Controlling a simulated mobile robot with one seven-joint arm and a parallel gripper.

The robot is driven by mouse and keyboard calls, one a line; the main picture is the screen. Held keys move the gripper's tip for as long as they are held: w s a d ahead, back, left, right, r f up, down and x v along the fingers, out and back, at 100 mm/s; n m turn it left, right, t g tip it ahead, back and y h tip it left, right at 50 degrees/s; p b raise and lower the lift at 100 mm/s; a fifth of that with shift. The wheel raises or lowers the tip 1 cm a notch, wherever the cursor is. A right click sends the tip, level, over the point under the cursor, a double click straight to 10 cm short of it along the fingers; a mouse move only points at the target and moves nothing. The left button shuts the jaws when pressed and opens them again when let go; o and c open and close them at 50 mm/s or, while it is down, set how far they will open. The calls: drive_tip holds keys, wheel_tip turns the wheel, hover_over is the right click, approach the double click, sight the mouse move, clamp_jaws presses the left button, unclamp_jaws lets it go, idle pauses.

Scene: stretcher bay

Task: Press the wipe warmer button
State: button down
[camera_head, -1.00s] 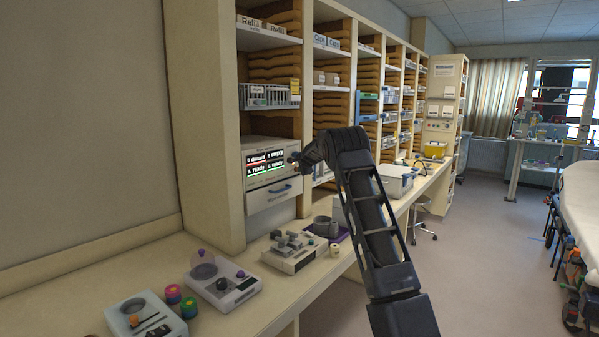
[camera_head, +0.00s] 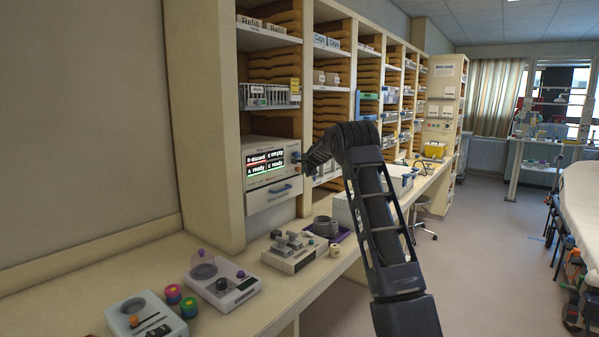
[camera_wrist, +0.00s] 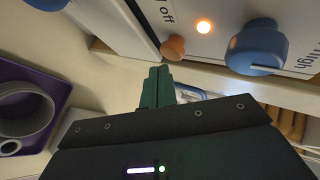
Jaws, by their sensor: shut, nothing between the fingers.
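The wipe warmer (camera_head: 272,197) is a pale box in the shelf bay, with a lit screen on its front and controls at its right edge. In the wrist view its panel (camera_wrist: 225,48) shows a small orange-brown button (camera_wrist: 173,47), a glowing orange lamp (camera_wrist: 204,26) and a blue knob (camera_wrist: 257,48) by the words Off and High. My gripper (camera_wrist: 158,72) is shut and empty, its green-lit fingertips just short of the button, with a small gap apparent. In the head view my gripper (camera_head: 306,166) is beside the box's right edge, its fingertips hard to make out.
The counter below holds a grey device with blocks (camera_head: 290,257), a purple tray (camera_head: 341,235), a white device with a knob (camera_head: 225,285) and coloured jars (camera_head: 173,294). A wire basket (camera_head: 270,96) hangs above the warmer.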

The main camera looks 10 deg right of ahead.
drive_tip(key=s+d, duration=0.2)
drive_tip(key=shift+s+d, duration=0.4)
drive_tip(key=s+r+n+g, duration=0.1)
drive_tip(key=s+r+n, duration=0.25)
drive_tip(key=s, duration=0.85)
drive_tip(key=s+r+n+g, duration=0.15)
drive_tip(key=s+r, duration=0.35)
drive_tip(key=s, duration=0.7)
drive_tip(key=s+r+n+g, duration=0.1)
drive_tip(key=s+r+n, duration=0.25)
drive_tip(key=s, duration=0.85)
drive_tip(key=s+d+f+n+g, duration=0.1)
drive_tip(key=s+f+n, duration=0.1)
drive_tip(key=s, duration=1.1)
drive_tip(key=s+d+f+n+g+h, duration=0.1)
drive_tip(key=s+f, duration=0.4)
drive_tip(key=s, duration=0.8)
drive_tip(key=s+d+f+n+g+h, duration=0.1)
drive_tip(key=s+d+f+n, duration=0.1)
drive_tip(key=s, duration=1.1)
drive_tip(key=shift+d+f+n, duration=0.3)
drive_tip(key=shift+f+n, duration=0.25)
drive_tip(key=shift+f, duration=0.4)
